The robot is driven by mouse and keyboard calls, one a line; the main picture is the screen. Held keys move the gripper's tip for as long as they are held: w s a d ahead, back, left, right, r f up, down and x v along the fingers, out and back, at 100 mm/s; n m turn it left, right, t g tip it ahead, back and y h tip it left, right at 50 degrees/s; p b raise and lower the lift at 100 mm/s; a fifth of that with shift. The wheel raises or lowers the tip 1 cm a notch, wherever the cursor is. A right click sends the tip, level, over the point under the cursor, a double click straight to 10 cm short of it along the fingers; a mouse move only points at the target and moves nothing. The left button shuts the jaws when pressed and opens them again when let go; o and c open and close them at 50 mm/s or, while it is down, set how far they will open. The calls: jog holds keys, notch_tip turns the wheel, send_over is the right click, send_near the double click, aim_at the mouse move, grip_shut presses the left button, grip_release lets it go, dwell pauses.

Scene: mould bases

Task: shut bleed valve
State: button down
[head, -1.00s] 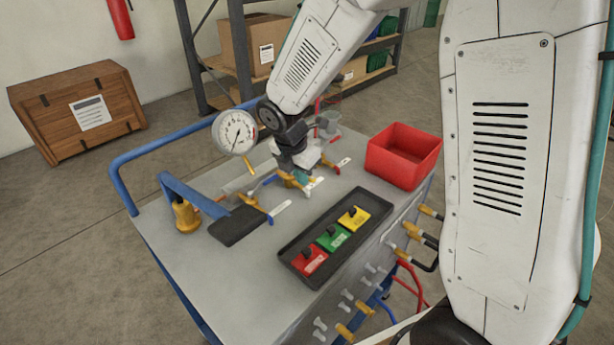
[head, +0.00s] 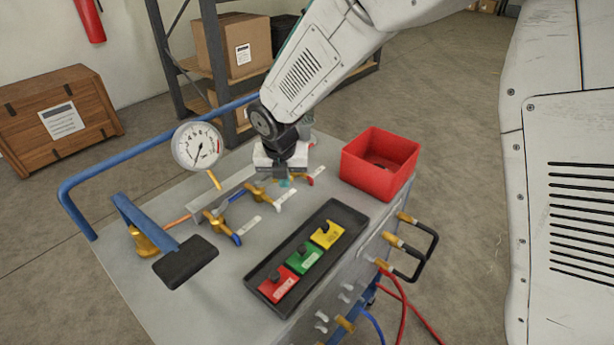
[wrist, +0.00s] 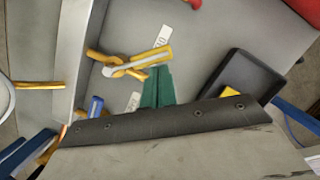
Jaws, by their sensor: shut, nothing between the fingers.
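A row of brass valves sits on a manifold on the cart top, each beside a small white tag. The left valve (head: 215,223) has a blue handle. A middle valve (head: 258,194) is partly behind my gripper, and a right valve (head: 298,180) has a red handle end. Which one is the bleed valve I cannot tell. My gripper (head: 285,183) has shut, empty teal fingers, low among the middle and right valves. In the wrist view the fingers (wrist: 157,88) are beside a brass valve with a yellow lever (wrist: 145,60); contact is unclear.
A pressure gauge (head: 197,146) stands behind the valves. A black tray (head: 262,289) with red, green and yellow blocks lies in front. A red bin (head: 405,160) stands at the right.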

jog(key=shift+w+d, duration=0.25)
jog(key=shift+w, duration=1.95)
jog(key=shift+w+a, duration=0.25)
jog(key=shift+w, duration=0.4)
jog(key=shift+s+d, duration=0.25)
jog(key=shift+s, duration=0.15)
jog(key=shift+s+d, duration=1.15)
jog(key=w+d+v, duration=0.1)
jog(key=d+v, duration=0.1)
jog(key=v, duration=0.7)
jog(key=shift+r, duration=0.5)
jog(key=shift+s, duration=0.1)
